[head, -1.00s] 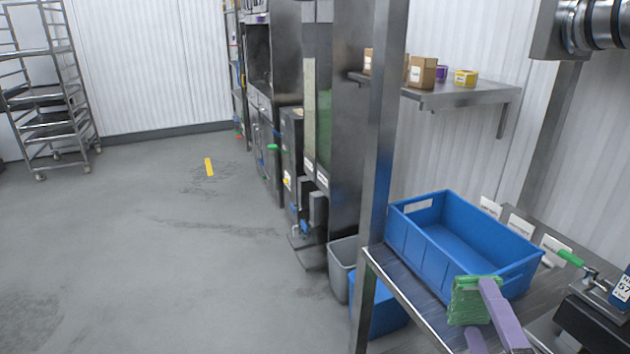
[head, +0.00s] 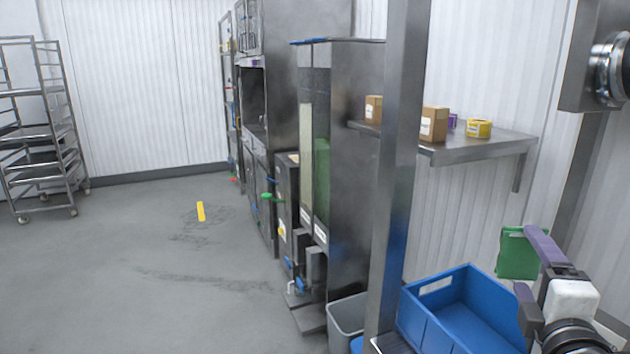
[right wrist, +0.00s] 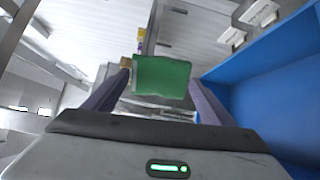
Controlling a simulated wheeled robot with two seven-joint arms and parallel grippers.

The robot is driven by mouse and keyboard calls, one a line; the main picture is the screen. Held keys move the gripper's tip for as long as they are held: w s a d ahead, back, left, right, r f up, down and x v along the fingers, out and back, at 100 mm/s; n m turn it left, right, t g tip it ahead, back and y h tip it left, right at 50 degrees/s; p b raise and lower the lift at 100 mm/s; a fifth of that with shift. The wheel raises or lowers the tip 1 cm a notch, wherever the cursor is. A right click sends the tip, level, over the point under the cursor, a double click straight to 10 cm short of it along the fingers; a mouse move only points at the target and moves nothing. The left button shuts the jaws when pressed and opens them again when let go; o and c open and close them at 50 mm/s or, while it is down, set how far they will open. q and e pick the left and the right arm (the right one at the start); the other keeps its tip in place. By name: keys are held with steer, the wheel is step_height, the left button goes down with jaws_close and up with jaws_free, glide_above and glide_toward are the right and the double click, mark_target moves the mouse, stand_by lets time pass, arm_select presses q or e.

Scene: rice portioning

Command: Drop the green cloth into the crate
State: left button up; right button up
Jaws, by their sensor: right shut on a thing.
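The green cloth (head: 518,256) hangs folded from the fingertips of my right gripper (head: 528,238). The gripper is shut on it and holds it up in the air. In the right wrist view the cloth (right wrist: 162,78) spans the gap between the two purple fingers. The blue crate (head: 418,318) is at the bottom right of the head view, cut off by the lower edge. The cloth appears above the crate's far right corner in that picture; its exact place over the crate is unclear. The right wrist view shows the blue crate wall (right wrist: 275,75) right of the gripper. My left gripper is out of view.
A steel post (head: 396,170) stands just left of the crate. A wall shelf (head: 470,148) with small boxes and a yellow tin is behind. A grey bin (head: 345,318) stands below left. The floor at left is open, with a wheeled rack (head: 40,150).

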mark_target(520, 278)
steer(key=f, duration=0.4)
steer(key=shift+s, duration=0.3)
steer(key=shift+f, duration=0.6)
steer(key=o, duration=1)
